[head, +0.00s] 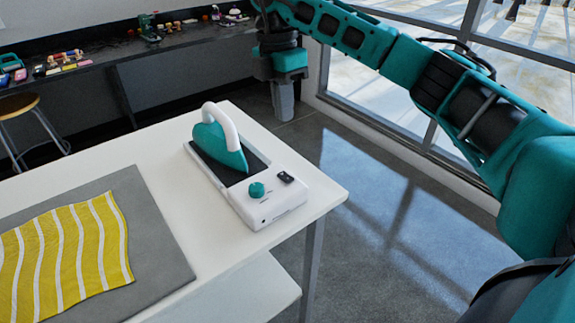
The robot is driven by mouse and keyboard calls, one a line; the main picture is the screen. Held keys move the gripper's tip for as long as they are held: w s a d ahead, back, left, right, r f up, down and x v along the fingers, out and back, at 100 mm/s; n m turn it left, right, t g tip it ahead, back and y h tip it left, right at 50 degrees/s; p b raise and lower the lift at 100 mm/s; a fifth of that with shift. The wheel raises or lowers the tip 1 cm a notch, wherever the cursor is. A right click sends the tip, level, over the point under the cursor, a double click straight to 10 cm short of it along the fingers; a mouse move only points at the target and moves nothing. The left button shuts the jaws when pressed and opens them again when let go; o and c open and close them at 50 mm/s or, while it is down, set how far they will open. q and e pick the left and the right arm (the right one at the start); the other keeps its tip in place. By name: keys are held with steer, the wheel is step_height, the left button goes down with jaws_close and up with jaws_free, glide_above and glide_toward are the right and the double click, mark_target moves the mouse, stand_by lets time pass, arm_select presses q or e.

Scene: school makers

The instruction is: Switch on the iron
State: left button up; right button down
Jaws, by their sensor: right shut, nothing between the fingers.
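A teal and white iron (229,150) stands on its white base station (271,213) near the right corner of the white table. The base has a teal knob (257,190) and a small black switch (286,177) at its front end. Which way the switch is set is too small to tell. My right gripper (284,112) hangs pointing down beyond the table's far right edge, behind and right of the iron. It is shut and empty, apart from the iron and base. My left gripper is out of view.
A yellow striped cloth (85,250) lies on a grey mat (165,262) on the table (165,160). A dark counter (130,48) with small items runs along the back wall. A stool (19,106) stands at left. Windows are at right; the floor right of the table is clear.

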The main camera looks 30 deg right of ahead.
glide_toward(289, 179)
steer(key=f, duration=0.5)
steer(key=shift+s+d+f, duration=0.1)
steer(key=shift+s+f, duration=0.05)
steer(key=shift+s, duration=0.2)
steer(key=shift+f, duration=0.75)
steer(key=shift+s, duration=0.1)
